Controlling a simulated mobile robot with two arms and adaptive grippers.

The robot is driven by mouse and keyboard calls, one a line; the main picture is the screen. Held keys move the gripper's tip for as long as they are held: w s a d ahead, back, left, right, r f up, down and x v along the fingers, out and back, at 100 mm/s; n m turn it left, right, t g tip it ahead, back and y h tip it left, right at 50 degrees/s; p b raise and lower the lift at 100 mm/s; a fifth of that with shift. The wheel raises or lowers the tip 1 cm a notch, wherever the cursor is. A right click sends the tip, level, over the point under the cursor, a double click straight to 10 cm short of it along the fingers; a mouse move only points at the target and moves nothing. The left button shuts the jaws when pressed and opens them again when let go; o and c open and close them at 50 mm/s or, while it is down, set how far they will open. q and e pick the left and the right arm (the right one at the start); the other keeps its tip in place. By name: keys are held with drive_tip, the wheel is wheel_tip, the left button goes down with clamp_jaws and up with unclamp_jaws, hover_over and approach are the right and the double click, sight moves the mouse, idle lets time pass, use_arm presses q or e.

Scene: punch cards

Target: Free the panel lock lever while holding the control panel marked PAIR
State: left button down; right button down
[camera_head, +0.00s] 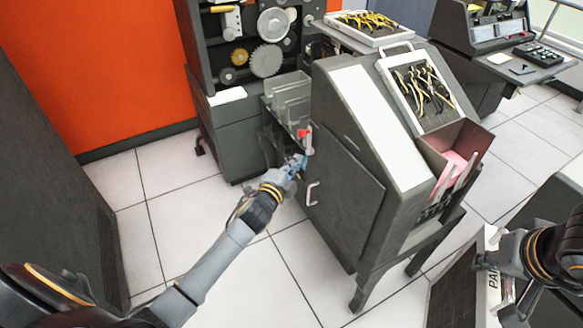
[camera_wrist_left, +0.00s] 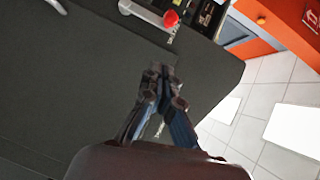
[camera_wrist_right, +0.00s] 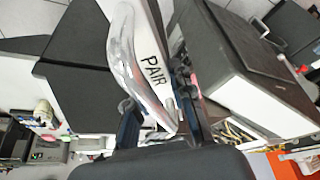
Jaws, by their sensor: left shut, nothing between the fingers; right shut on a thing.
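The lock lever (camera_head: 309,145) is a pale bar with a red knob, on the side of the dark grey cabinet. In the left wrist view the lever (camera_wrist_left: 147,13) lies near the top edge, beyond the fingertips. My left gripper (camera_head: 299,161) is shut and empty, just below the red knob in the head view; its fingertips (camera_wrist_left: 158,72) appear apart from the lever. The control panel marked PAIR (camera_head: 493,287) is at the lower right, with a white labelled strip (camera_wrist_right: 153,72). My right gripper (camera_wrist_right: 158,108) is shut on its curved chrome handle (camera_wrist_right: 135,65); the exact contact is partly hidden.
The cabinet (camera_head: 345,200) has a front door with a pale handle (camera_head: 312,193). Clear trays (camera_head: 288,98) stand behind the lever. A pliers tray (camera_head: 422,90) and a bin with pink cards (camera_head: 455,165) are on the cabinet's right. Tiled floor (camera_head: 240,285) is clear in front.

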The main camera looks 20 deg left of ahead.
drive_tip(key=shift+w+a, duration=0.1)
drive_tip(key=shift+w, duration=0.05)
use_arm(q)
drive_tip(key=shift+s+a+r, duration=0.1)
drive_tip(key=shift+s, duration=1)
drive_tip(key=s+f+n+g, duration=0.25)
drive_tip(key=s+f, duration=0.35)
drive_tip(key=f, duration=0.5)
drive_tip(key=s+f+n+g, duration=0.25)
drive_tip(key=s+f, duration=0.35)
drive_tip(key=f, duration=0.5)
drive_tip(key=s+f+n+g, duration=0.25)
drive_tip(key=s+f, duration=0.35)
drive_tip(key=f, duration=0.5)
drive_tip(key=s+f+n+g, duration=0.2)
drive_tip(key=s+f, duration=0.3)
drive_tip(key=s, duration=0.6)
drive_tip(key=s+f+n+g, duration=0.2)
drive_tip(key=s+f, duration=0.4)
drive_tip(key=s, duration=0.6)
drive_tip(key=s+d+f+n+g, duration=0.1)
drive_tip(key=s+f+g, duration=0.3)
drive_tip(key=s, duration=0.8)
drive_tip(key=shift+f+n+y, duration=0.3)
drive_tip(key=shift+f+n, duration=0.55)
drive_tip(key=shift+f, duration=0.1)
drive_tip(key=shift+d, duration=0.1)
